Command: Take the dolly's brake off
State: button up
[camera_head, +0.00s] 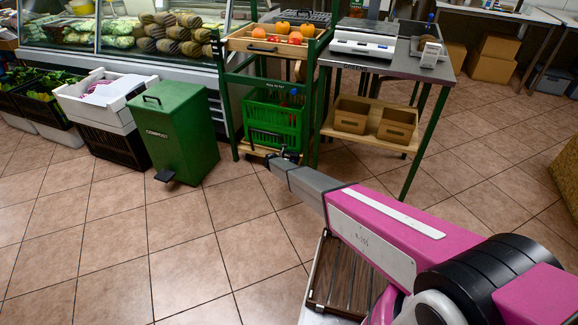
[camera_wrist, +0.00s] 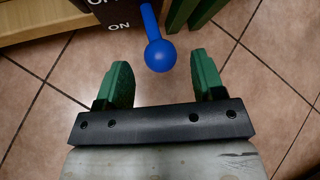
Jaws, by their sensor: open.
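The brake is a blue lever with a round ball end (camera_wrist: 160,55) in the wrist view. It comes down from a dark plate (camera_wrist: 108,18) marked "ON", with a second word cut off above. The lever lies just right of "ON". The dolly seems to be the green-framed stand (camera_head: 230,110) with wooden shelves in the head view. My gripper (camera_wrist: 159,66) is open, its green fingers apart, with the ball between or just beyond the fingertips. No contact shows. In the head view my gripper (camera_head: 284,157) is small and dark at the stand's foot; the lever cannot be made out.
A green crate (camera_head: 274,122) sits low in the stand, below a wooden tray (camera_head: 264,45) of produce. A table with a scale (camera_head: 363,41) stands right beside it. A green compost bin (camera_head: 178,131) stands to the left. The tiled floor in front is clear.

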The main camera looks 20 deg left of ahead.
jog(key=v, duration=0.7)
jog(key=shift+r, duration=0.15)
jog(key=shift+s, duration=0.1)
jog(key=s+d+r+m+g, duration=0.25)
jog(key=d+r+m, duration=0.3)
jog(key=d, duration=0.65)
jog(key=s+d+r+m+g, duration=0.1)
jog(key=s+d+r+m, duration=0.4)
jog(key=d, duration=0.7)
jog(key=s+d+r+m+g, duration=0.2)
jog(key=d+r+m, duration=0.45)
jog(key=d, duration=0.55)
jog(key=s+d+r+m+g+y, duration=0.2)
jog(key=s+d+r+m, duration=0.5)
jog(key=s+d+m, duration=0.2)
jog(key=s+d+r+m+g+y, duration=0.2)
jog(key=s+d+r+m, duration=0.5)
jog(key=s+d, duration=0.6)
jog(key=shift+s+r+m, duration=0.3)
jog(key=shift+s+m, duration=0.75)
jog(key=shift+m, duration=0.15)
